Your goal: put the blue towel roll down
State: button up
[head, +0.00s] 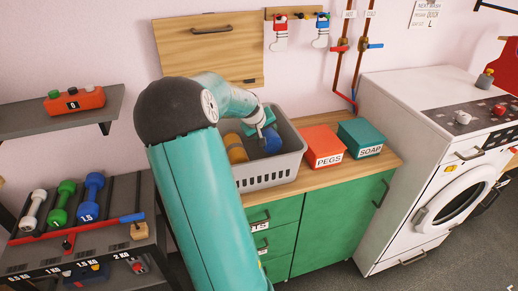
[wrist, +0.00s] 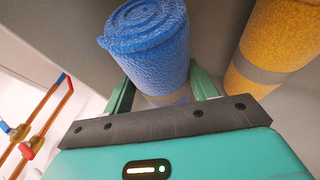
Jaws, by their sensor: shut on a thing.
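The blue towel roll (wrist: 148,50) has a pale band near its lower end. My gripper (wrist: 160,95) is shut on it, one green finger on each side, in the wrist view. In the head view the blue roll (head: 272,141) shows inside the grey basket (head: 270,174), below my gripper (head: 262,128). A yellow towel roll (head: 235,147) is in the basket to its left; it also shows at the right of the wrist view (wrist: 275,40), apart from the blue roll. Whether the blue roll touches the basket floor is hidden.
The basket stands on a wooden counter (head: 310,182). A red PEGS box (head: 322,146) and a teal SOAP box (head: 360,137) stand right of it. A wooden panel (head: 208,47) is on the wall behind. A white washing machine (head: 400,150) is farther right.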

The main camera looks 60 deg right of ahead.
jog(key=shift+d+f, duration=0.15)
jog(key=shift+f, duration=0.7)
jog(key=shift+s+f, duration=0.1)
jog(key=shift+f, duration=1.95)
jog(key=o, duration=1.2)
jog(key=shift+f, duration=0.1)
jog(key=shift+c, duration=0.2)
jog(key=v, duration=1.2)
